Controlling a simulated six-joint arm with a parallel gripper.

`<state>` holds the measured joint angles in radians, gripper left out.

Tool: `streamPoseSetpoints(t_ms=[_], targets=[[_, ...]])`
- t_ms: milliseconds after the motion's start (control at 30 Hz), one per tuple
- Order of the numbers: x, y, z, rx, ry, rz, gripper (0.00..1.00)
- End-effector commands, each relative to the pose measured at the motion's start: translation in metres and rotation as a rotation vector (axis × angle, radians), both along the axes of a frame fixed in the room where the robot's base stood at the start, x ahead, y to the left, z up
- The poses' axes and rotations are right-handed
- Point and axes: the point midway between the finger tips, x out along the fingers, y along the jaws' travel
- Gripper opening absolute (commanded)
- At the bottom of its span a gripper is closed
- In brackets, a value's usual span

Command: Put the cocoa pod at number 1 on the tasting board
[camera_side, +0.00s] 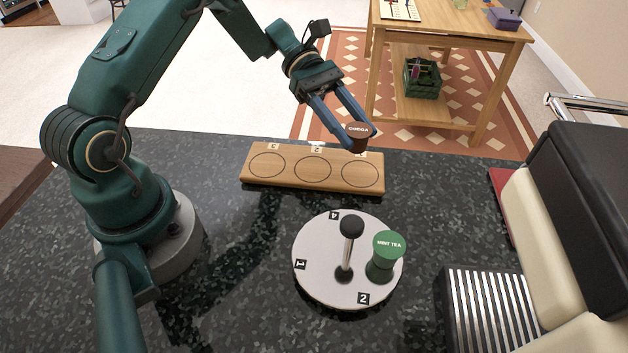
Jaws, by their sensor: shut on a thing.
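My gripper (356,124) is shut on the brown cocoa pod (358,136), whose top reads "COCOA". It holds the pod upright above the far right end of the wooden tasting board (291,181). The board has three outlined circles with number tags, 3 at left, 2 in the middle and one at right. The right-hand circle (363,173) is empty and lies just below the pod in the picture. The pod partly hides the tag behind that circle. The other two circles are empty.
A white round turntable (318,278) with a black-knobbed post (351,226) stands in front of the board. A green mint tea pod (383,258) is on it. A black and cream machine (570,230) stands at right. The dark counter between board and turntable is clear.

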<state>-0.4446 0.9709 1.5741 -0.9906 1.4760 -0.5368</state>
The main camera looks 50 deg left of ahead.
Motion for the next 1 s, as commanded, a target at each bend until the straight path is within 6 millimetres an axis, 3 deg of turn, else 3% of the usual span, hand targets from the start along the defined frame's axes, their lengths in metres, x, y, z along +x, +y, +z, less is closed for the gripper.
streamPoseSetpoints(t_ms=[133,500,900,933,1000], targets=[[0.003,-0.012,-0.008,0.000,0.000,-0.001,0.00],[0.004,-0.013,-0.047,0.001,0.002,0.002,0.00],[0.004,-0.013,-0.052,0.001,0.001,0.002,0.00],[0.004,-0.012,-0.052,0.001,0.001,0.001,0.55],[0.004,-0.012,-0.051,0.002,0.001,0.001,0.77]])
